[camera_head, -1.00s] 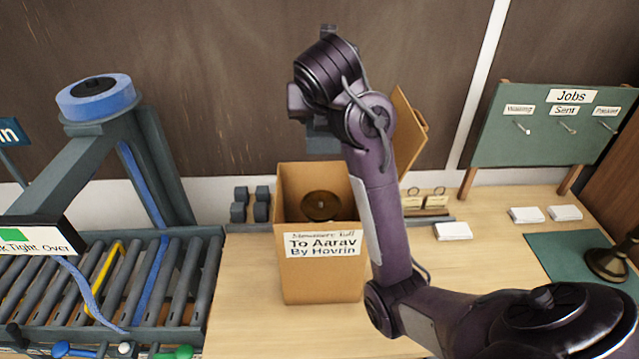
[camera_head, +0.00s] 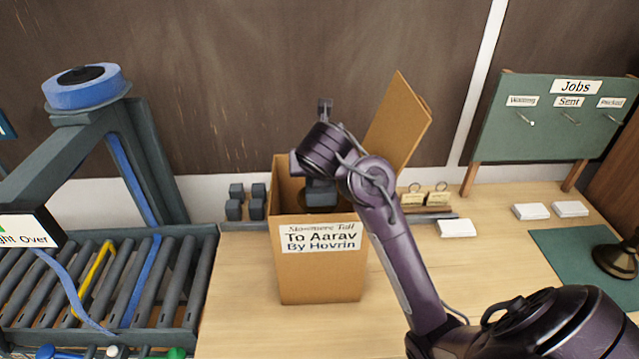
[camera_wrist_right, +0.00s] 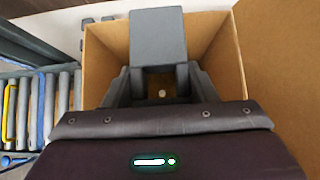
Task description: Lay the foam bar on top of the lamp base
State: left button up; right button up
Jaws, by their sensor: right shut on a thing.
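The grey foam bar (camera_wrist_right: 158,40) is held between the fingers of my right gripper (camera_wrist_right: 160,82) in the right wrist view. In the head view my right gripper (camera_head: 320,188) points down into the open mouth of a cardboard box (camera_head: 318,278). The box is labelled "To Aarav By Hovrin". The lamp base (camera_head: 302,198) is a brown round thing inside the box; only a sliver shows beside the gripper. I cannot tell whether the bar touches it. My left gripper is not in view.
The box's lid flap (camera_head: 398,125) stands up at its back right. Small dark blocks (camera_head: 247,202) stand left of the box. A roller conveyor (camera_head: 110,285) with a tape arch is at left. White cards (camera_head: 457,228) and a green jobs board (camera_head: 550,125) are at right.

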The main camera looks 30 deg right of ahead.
notch_tip(320, 180, down, 3)
jog(key=shift+w+f, duration=0.1)
jog(key=shift+f, duration=0.1)
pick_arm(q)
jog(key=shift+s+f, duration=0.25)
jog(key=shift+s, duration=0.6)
pick_arm(e)
jog(key=shift+f, duration=0.35)
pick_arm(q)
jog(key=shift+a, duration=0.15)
pick_arm(e)
jog(key=shift+f, duration=0.3)
jog(key=o, duration=0.9)
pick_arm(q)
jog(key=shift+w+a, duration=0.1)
pick_arm(e)
jog(key=shift+o, duration=0.2)
